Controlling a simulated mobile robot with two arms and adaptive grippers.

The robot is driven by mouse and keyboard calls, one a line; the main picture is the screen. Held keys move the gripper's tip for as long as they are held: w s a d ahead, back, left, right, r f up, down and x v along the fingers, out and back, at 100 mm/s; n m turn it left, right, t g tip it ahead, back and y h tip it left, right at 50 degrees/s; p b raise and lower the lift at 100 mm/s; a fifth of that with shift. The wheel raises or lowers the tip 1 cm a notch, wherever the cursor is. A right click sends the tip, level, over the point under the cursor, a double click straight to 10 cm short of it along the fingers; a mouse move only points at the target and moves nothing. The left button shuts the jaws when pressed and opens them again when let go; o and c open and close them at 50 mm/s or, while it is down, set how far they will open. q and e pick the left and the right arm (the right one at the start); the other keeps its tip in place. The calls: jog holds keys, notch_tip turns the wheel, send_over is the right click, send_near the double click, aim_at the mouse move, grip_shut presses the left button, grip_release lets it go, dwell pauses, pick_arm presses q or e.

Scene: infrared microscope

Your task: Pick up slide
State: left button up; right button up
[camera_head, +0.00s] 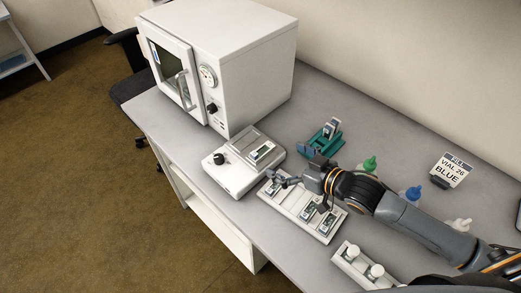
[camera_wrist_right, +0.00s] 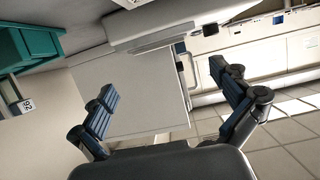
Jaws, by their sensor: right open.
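Several slides (camera_head: 309,211) with dark and white labels lie in a long white tray (camera_head: 329,232) on the bench. Another slide (camera_head: 262,151) lies on top of a white device with a black knob (camera_head: 229,176). A further slide-like piece (camera_head: 331,127) stands tilted in a green holder (camera_head: 322,142). My right gripper (camera_head: 284,180) is over the far left end of the tray, close to the white device. In the right wrist view its two blue-padded fingers (camera_wrist_right: 167,100) are spread apart with nothing between them. My left gripper is not in view.
A white oven-like cabinet (camera_head: 245,68) stands at the back left. A small rack (camera_head: 347,262) with white-capped vials is in front.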

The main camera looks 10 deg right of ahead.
aim_at(266, 155)
jog(key=shift+x, duration=1)
jog(key=x, duration=0.1)
jog(key=p+x, duration=0.1)
jog(key=x, duration=0.1)
jog(key=p+x, duration=0.1)
jog(key=shift+w+a+r, duration=0.15)
jog(key=shift+w+a, duration=0.1)
jog(key=shift+w, duration=0.1)
jog(key=shift+w+a+f, duration=0.1)
jog(key=shift+w+f, duration=0.1)
jog(key=shift+s, duration=0.1)
jog(key=shift+c, duration=0.6)
jog(key=c, duration=0.8)
